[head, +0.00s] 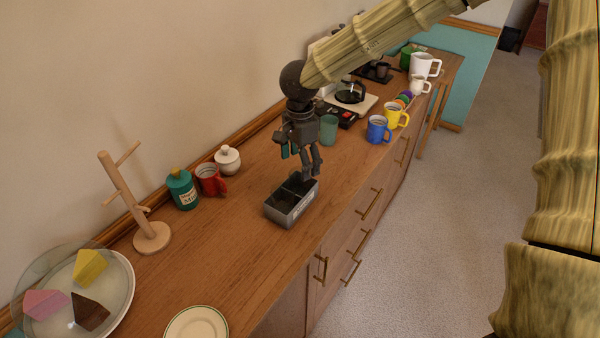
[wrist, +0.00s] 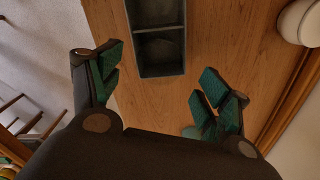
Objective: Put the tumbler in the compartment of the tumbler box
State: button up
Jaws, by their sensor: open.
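The tumbler box (head: 285,213) is a dark grey open box with a lettered front, standing on the wooden counter. In the wrist view the box (wrist: 184,50) shows two compartments split by a divider. A faint round shape lies in the nearer one; I cannot tell what it is. A teal-green tumbler (head: 328,130) stands upright on the counter behind and right of my gripper in the head view. My gripper (head: 299,162) points down above the box's far end, fingers apart and empty.
A blue mug (head: 378,130) and a yellow mug (head: 396,116) stand right of the tumbler. A red mug (head: 211,181), a green jar (head: 183,190) and a white lidded pot (head: 228,160) stand left. A wooden mug tree (head: 151,237) and plates are nearer. The counter around the box is clear.

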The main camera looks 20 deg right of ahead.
notch_tip(320, 180, up, 7)
jog(key=shift+b, duration=0.4)
